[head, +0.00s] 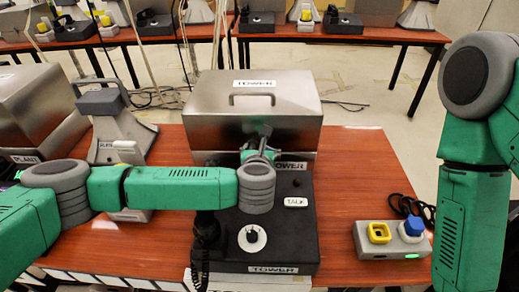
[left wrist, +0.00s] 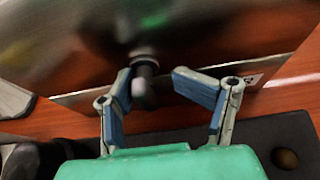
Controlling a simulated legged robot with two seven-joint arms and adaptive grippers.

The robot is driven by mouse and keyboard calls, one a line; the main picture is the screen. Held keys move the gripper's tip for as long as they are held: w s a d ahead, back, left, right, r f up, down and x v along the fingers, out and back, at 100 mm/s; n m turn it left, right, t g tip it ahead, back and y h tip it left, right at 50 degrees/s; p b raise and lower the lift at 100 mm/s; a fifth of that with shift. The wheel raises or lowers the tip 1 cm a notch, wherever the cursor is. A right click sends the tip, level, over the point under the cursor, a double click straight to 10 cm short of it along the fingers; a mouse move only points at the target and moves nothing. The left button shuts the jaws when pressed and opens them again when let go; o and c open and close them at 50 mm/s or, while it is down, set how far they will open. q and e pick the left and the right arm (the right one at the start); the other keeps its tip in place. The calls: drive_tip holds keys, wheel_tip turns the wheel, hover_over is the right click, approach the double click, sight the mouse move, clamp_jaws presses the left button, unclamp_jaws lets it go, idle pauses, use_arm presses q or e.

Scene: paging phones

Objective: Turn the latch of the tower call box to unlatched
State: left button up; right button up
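The tower call box (head: 230,125) is a brushed metal box with a handle on its lid and TOWER labels, at the middle of the table in the head view. Its latch (left wrist: 143,85) is a dark stem with a rounded grey end on the box front, in the left wrist view. My left gripper (head: 258,150) is at the box front, above the black phone base. In the left wrist view its two blue-grey fingers (left wrist: 155,84) are apart, with the latch end between them, closer to the left finger; contact cannot be told. My right gripper is out of view.
The black TOWER phone base (head: 285,250) with a dial and coiled cord lies in front of the box. A grey box with yellow and blue buttons (head: 372,252) is at right. The PLANT box (head: 35,105) and a grey phone (head: 125,135) stand at left.

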use_arm(q)
drive_tip(key=shift+s, duration=0.15)
drive_tip(key=a, duration=0.3)
drive_tip(key=shift+a+r, duration=0.1)
drive_tip(key=shift+a, duration=0.05)
clamp_jaws()
drive_tip(key=shift+s+d, duration=0.1)
drive_tip(key=shift+d, duration=0.65)
drive_tip(key=shift+a, duration=0.35)
drive_tip(key=shift+d+r+m+y+p, duration=0.1)
drive_tip(key=shift+d+m+y+p, duration=0.2)
drive_tip(key=shift+d+m+y, duration=0.3)
drive_tip(key=shift+m+y, duration=0.4)
drive_tip(key=shift+m, duration=0.5)
drive_tip(key=shift+d+f+m+t+y+p, duration=0.25)
drive_tip(key=shift+m+y, duration=0.25)
drive_tip(key=shift+m, duration=0.3)
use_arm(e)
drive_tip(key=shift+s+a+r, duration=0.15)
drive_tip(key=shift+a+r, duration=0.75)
use_arm(q)
drive_tip(key=shift+f, duration=0.1)
